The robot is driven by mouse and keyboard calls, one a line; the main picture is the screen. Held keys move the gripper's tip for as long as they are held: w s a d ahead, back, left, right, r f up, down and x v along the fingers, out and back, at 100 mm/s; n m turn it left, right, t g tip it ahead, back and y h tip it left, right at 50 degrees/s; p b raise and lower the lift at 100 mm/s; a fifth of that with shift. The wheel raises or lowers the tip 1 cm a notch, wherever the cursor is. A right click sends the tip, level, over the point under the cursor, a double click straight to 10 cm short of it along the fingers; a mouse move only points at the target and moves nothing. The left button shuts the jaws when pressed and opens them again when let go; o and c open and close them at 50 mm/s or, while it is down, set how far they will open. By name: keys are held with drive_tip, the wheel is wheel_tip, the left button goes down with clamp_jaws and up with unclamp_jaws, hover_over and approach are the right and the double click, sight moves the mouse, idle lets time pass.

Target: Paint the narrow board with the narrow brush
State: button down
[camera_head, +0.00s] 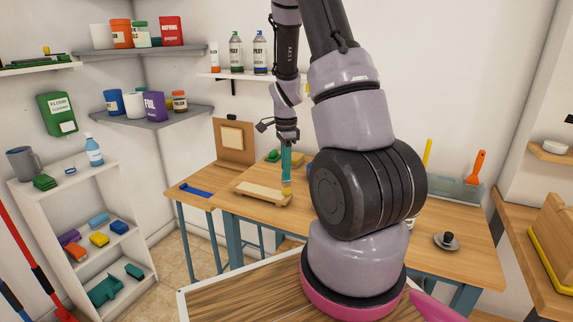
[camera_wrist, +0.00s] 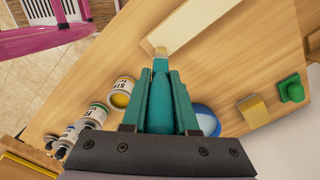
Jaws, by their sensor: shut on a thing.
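My gripper (camera_head: 287,148) is over the back table, pointing down, and is shut on a teal-handled brush (camera_wrist: 160,98). In the wrist view the gripper's teal fingers (camera_wrist: 160,74) press both sides of the handle. The brush tip (camera_head: 286,188) looks yellow in the head view and points down at the right end of a pale narrow board (camera_head: 259,191). The board also shows in the wrist view (camera_wrist: 195,20), just beyond the tip. I cannot tell whether the tip touches it. No paint coat is clear on the board.
An open can of yellow paint (camera_wrist: 121,92) stands left of my gripper in the wrist view, with more cans (camera_wrist: 96,115) beside it. A blue round thing (camera_wrist: 207,120), a yellow block (camera_wrist: 253,110) and a green-handled piece (camera_wrist: 291,89) lie to the right.

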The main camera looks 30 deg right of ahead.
drive_tip(key=shift+w+a, duration=5.7)
drive_tip(key=shift+w, duration=1.55)
drive_tip(key=shift+s+d, duration=1.9)
drive_tip(key=shift+s, duration=0.55)
drive_tip(key=shift+s+d, duration=1.95)
drive_tip(key=shift+s, duration=0.5)
drive_tip(key=shift+s+d, duration=1.9)
drive_tip(key=shift+s, duration=0.55)
drive_tip(key=w+a, duration=0.7)
drive_tip(key=a, duration=0.1)
drive_tip(key=shift+a, duration=0.3)
